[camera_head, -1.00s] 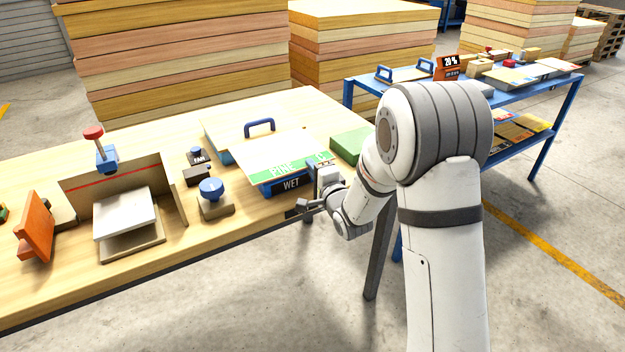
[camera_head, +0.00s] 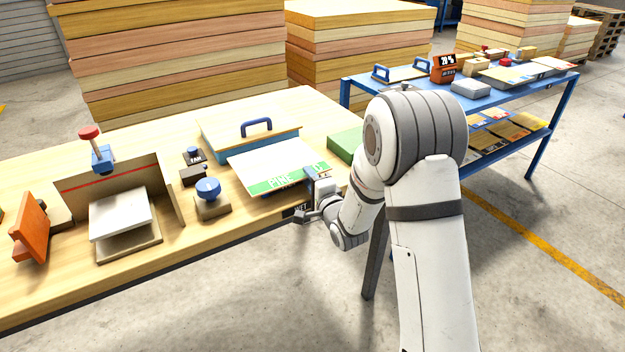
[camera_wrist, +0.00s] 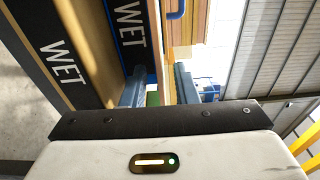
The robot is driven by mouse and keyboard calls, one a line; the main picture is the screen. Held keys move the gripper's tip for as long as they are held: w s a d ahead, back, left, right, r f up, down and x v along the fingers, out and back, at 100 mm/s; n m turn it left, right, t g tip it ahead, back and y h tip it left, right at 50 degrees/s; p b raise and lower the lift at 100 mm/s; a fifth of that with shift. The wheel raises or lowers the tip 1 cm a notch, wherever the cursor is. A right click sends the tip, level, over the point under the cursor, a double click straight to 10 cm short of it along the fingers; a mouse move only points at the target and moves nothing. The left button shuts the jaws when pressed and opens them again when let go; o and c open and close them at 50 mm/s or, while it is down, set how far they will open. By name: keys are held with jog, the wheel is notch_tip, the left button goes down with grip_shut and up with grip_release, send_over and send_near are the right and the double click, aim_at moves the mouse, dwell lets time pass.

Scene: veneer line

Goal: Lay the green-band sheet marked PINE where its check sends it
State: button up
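The sheet marked PINE (camera_head: 280,163) is pale with a green band along its near edge. It lies roughly level over the WET place at the table's front edge and hides the blue tray under it. A black WET label (camera_head: 298,209) shows on the table edge. The wrist view shows that label (camera_wrist: 62,62) and a second WET label (camera_wrist: 130,25) on the blue tray. My gripper (camera_head: 316,186) is at the sheet's near right corner. The sheet's contact with the tray is hidden.
Behind the sheet is a blue tray with a blue-handled lid (camera_head: 257,127). A green block (camera_head: 346,143) lies right of it. A blue knob (camera_head: 208,188), a white plate (camera_head: 120,213) and an orange panel (camera_head: 30,232) stand left. A blue rack (camera_head: 520,105) stands right.

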jog(key=shift+r, duration=0.25)
jog(key=s+d+r+n+g+h+b, duration=0.1)
jog(key=s+d+n+g+h, duration=0.6)
jog(key=s+d, duration=0.9)
jog(key=s+d+r+n+g, duration=0.1)
jog(key=s+g, duration=0.1)
jog(key=s, duration=0.4)
jog(key=s+d+r+n+g+h, duration=0.1)
jog(key=s+n+g, duration=0.1)
jog(key=s, duration=0.4)
jog(key=s+d+r+n+g, duration=0.1)
jog(key=s+r+n+g, duration=0.1)
jog(key=s, duration=0.5)
jog(key=shift+d+g, duration=0.3)
